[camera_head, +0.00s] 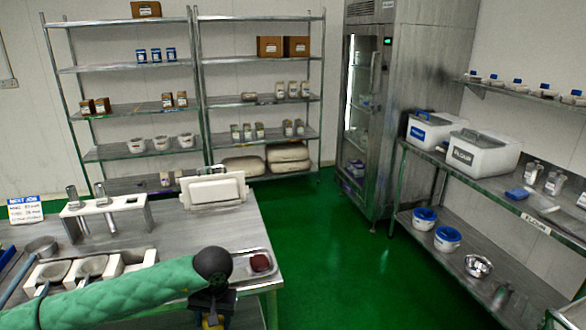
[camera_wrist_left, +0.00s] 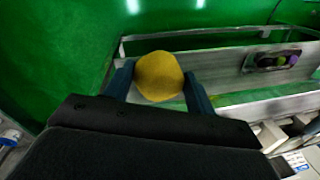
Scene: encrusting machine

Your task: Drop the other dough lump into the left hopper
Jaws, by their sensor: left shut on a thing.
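My left gripper (camera_wrist_left: 160,84) is shut on a round yellow dough lump (camera_wrist_left: 158,76), which sits between the two dark fingers in the left wrist view. In the head view my green-sleeved left arm reaches in from the left across the table. I cannot make out the left hopper in either view. My right gripper is not in view.
A steel table (camera_head: 180,232) holds a shallow tray (camera_head: 240,268) with a dark red lump (camera_head: 260,262), a white scoop rack (camera_head: 108,212) and a white-lidded box (camera_head: 213,189). Green floor (camera_head: 340,260) lies clear to the right. A shelved side bench (camera_head: 470,180) stands further right.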

